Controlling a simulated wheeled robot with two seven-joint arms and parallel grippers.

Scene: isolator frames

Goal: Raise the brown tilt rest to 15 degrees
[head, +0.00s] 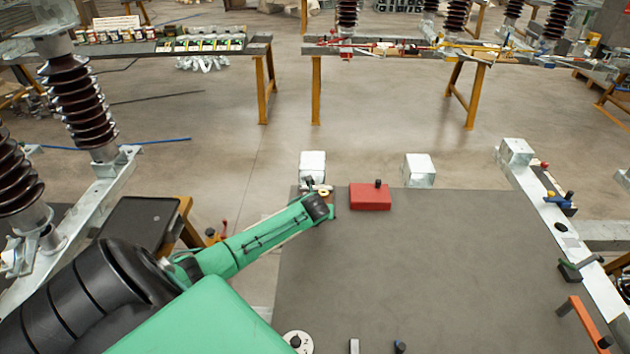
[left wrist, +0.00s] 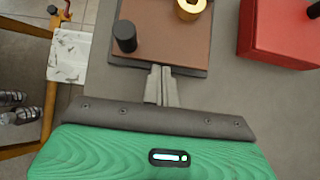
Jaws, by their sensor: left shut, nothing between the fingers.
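The brown tilt rest (left wrist: 160,30) shows in the left wrist view as a brown plate on a dark base, with a black knob (left wrist: 124,36) at its near left and a brass ring (left wrist: 190,8) further back. Its tilt angle cannot be told from here. My left gripper (left wrist: 161,72) is shut and empty, its fingertips at the near edge of the rest; whether they touch it is unclear. In the head view my left wrist hides most of the rest, and only the brass ring (head: 324,192) shows clearly. My right gripper is not in view.
A red block (head: 370,197) with a black knob stands right of the rest; it also shows in the left wrist view (left wrist: 280,32). The grey table top (head: 440,270) is broadly clear in the middle. A dial (head: 298,343) sits at the front, an orange handle (head: 588,322) at right.

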